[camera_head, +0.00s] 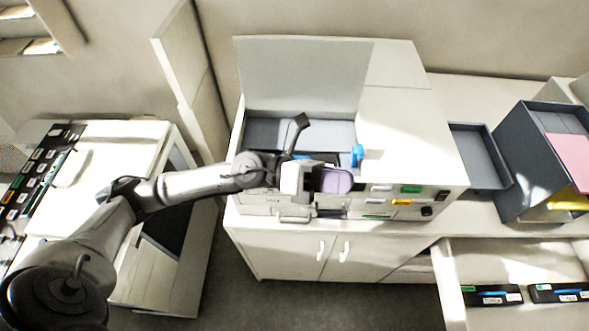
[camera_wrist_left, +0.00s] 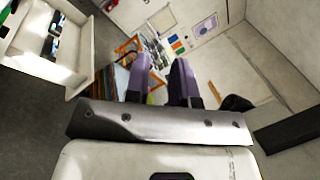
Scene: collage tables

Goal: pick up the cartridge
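Two dark cartridges with light labels and blue stripes lie in the open drawer at the lower right of the head view: a left one (camera_head: 490,295) and a right one (camera_head: 560,292). Dark objects also show in a drawer at the upper left of the left wrist view, too small to identify. My left gripper (camera_head: 338,180), with purple fingers, is over the front of the white printer-like machine (camera_head: 395,130), left of and behind the drawer. In the left wrist view its fingers (camera_wrist_left: 161,78) stand apart with nothing between them. My right gripper is not in view.
The open white drawer (camera_head: 450,285) juts out at the lower right. A grey tray (camera_head: 475,155) and a dark open box (camera_head: 520,165) stand right of the machine. The machine's lid is raised. A white table (camera_head: 115,150) with several dark labelled items stands at the left.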

